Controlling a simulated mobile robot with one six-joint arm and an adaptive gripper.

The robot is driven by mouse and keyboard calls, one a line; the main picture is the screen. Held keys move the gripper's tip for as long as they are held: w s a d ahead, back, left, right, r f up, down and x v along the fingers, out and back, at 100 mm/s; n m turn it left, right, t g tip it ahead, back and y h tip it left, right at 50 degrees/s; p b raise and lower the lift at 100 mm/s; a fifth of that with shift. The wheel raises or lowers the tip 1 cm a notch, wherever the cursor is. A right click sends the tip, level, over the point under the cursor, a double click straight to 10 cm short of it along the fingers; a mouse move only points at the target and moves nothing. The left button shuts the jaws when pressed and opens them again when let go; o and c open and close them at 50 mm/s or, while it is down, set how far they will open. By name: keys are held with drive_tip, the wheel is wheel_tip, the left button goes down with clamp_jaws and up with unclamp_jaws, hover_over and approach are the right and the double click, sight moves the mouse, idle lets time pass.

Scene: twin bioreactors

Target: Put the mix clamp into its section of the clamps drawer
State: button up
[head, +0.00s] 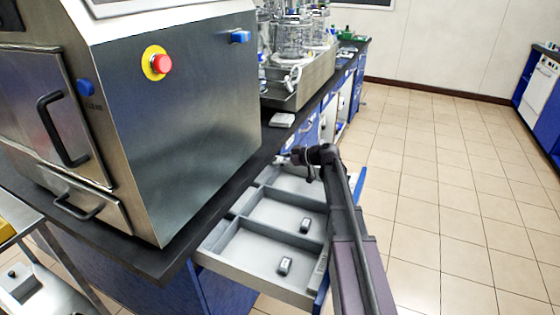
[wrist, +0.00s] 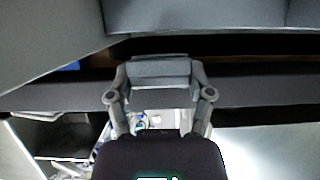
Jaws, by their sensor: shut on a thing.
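My gripper (head: 300,158) is over the far end of the open clamps drawer (head: 258,292) in the head view. In the wrist view my gripper (wrist: 160,82) is shut on a grey block-shaped thing (wrist: 160,69), which I take to be the mix clamp. Its label cannot be read. The drawer has grey dividers making several sections. The visible part of the far section (head: 293,181) looks empty; my arm hides some of the drawer's right side.
A large steel cabinet (head: 195,120) with a red emergency button (head: 161,64) stands on the dark bench to the left of the drawer. Glass bioreactor vessels (head: 298,35) stand further back. The tiled floor (head: 450,200) to the right is clear.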

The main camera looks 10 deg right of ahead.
drive_tip(key=shift+f+b, duration=0.45)
drive_tip(key=shift+f, duration=0.05)
drive_tip(key=o, duration=0.8)
drive_tip(key=shift+r, duration=0.15)
drive_tip(key=shift+r+p, duration=0.65)
drive_tip(key=shift+p, duration=0.15)
drive_tip(key=p+v, duration=0.4)
drive_tip(key=v, duration=0.8)
drive_tip(key=shift+f, duration=0.15)
